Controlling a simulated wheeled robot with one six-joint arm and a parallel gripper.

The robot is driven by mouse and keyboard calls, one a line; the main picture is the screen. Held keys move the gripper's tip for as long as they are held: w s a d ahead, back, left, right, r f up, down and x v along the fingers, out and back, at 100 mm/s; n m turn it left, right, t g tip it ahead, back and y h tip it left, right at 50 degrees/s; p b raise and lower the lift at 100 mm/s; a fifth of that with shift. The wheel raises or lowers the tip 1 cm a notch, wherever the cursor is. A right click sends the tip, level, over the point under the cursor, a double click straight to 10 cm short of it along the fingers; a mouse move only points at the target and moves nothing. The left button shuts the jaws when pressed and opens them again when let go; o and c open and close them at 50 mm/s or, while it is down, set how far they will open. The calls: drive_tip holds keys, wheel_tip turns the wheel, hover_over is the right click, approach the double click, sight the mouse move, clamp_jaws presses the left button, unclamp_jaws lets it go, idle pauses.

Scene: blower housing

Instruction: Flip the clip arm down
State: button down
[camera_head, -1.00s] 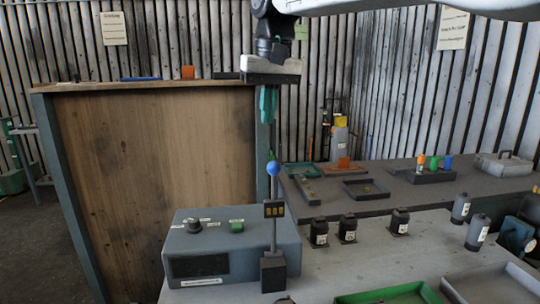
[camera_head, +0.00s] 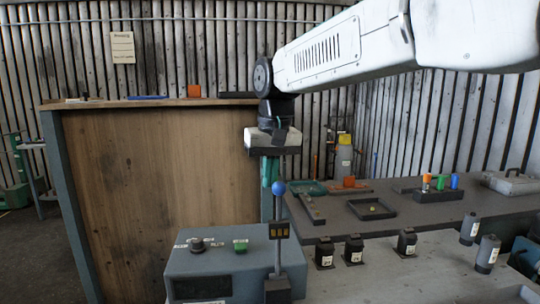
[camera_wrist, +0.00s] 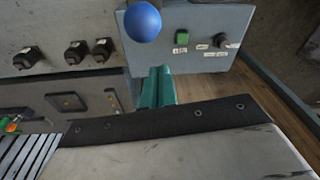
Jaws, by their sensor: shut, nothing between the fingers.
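A thin upright lever with a blue ball (camera_head: 279,187) on top stands at the right front corner of a grey-blue control box (camera_head: 215,262). Its rod passes a dark block with yellow marks (camera_head: 279,230) and ends in a dark base (camera_head: 277,290). I cannot tell whether this lever is the clip arm; nothing else in view clearly looks like one. My gripper (camera_head: 269,185) has green fingers pointing down, shut and empty, just left of the ball in the head view. In the wrist view the fingertips (camera_wrist: 160,70) show below the blue ball (camera_wrist: 142,22), with a gap between them.
The box carries a black knob (camera_head: 197,245) and a green button (camera_head: 240,246). A tall wooden panel (camera_head: 150,170) rises behind. The bench at the back right holds a small dark tray (camera_head: 371,208) and a grey case (camera_head: 512,184).

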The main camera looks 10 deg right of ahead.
drive_tip(key=shift+s+d+r, duration=0.15)
drive_tip(key=shift+s+r, duration=0.05)
drive_tip(key=shift+s, duration=0.35)
drive_tip(key=shift+s+d+r, duration=0.1)
drive_tip(key=shift+s+r, duration=0.05)
drive_tip(key=shift+s, duration=0.4)
drive_tip(key=shift+s+d+r, duration=0.15)
drive_tip(key=shift+s+r, duration=0.05)
drive_tip(key=shift+s, duration=0.35)
drive_tip(key=shift+s, duration=0.1)
